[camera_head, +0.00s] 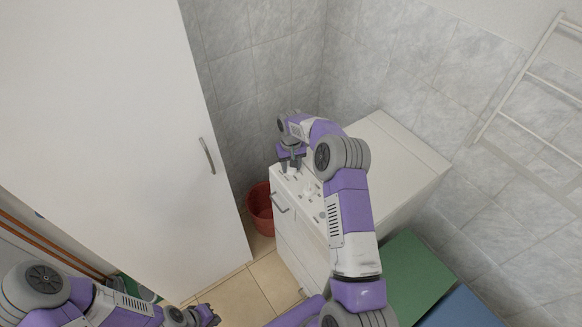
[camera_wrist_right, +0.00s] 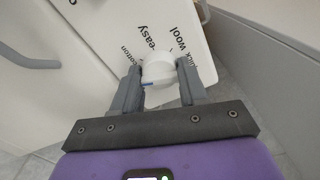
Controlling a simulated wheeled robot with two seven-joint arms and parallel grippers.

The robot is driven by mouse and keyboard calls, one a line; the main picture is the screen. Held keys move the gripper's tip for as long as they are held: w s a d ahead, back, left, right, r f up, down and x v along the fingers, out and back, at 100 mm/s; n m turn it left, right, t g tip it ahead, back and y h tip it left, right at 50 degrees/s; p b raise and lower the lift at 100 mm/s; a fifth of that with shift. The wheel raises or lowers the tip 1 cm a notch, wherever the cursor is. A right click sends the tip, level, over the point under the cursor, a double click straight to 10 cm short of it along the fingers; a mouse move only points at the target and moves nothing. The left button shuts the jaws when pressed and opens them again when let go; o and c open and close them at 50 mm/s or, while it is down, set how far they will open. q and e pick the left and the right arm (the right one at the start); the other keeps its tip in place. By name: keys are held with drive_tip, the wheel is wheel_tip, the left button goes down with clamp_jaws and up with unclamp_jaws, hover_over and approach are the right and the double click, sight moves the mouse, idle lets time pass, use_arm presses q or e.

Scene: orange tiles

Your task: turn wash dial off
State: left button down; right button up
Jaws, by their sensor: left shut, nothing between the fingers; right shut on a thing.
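The washing machine (camera_head: 388,165) stands in the corner with its control panel facing the front left. In the right wrist view its white round dial (camera_wrist_right: 159,69) sits on a panel (camera_wrist_right: 98,22) printed with words such as "easy", "wool" and "cotton". A small blue mark shows at the dial's near edge. My right gripper (camera_wrist_right: 158,84) is shut on the dial, one finger on each side. In the head view my right gripper (camera_head: 290,163) is at the panel's far end and hides the dial. My left gripper (camera_head: 211,317) is low at the bottom edge, shut and away from the machine.
A tall white cabinet (camera_head: 110,110) with a handle fills the left. A red bucket (camera_head: 261,208) stands between cabinet and machine. Green (camera_head: 412,275) and blue (camera_head: 462,308) surfaces lie at the lower right. A white towel rack (camera_head: 515,75) is on the right wall.

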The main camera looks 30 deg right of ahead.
drive_tip(key=shift+n+b, duration=0.35)
drive_tip(key=shift+n, duration=1.65)
drive_tip(key=o, duration=1.1)
drive_tip(key=shift+c, duration=0.2)
drive_tip(key=shift+r, duration=0.1)
wheel_tip(320, 180, up, 7)
drive_tip(key=shift+r, duration=0.2)
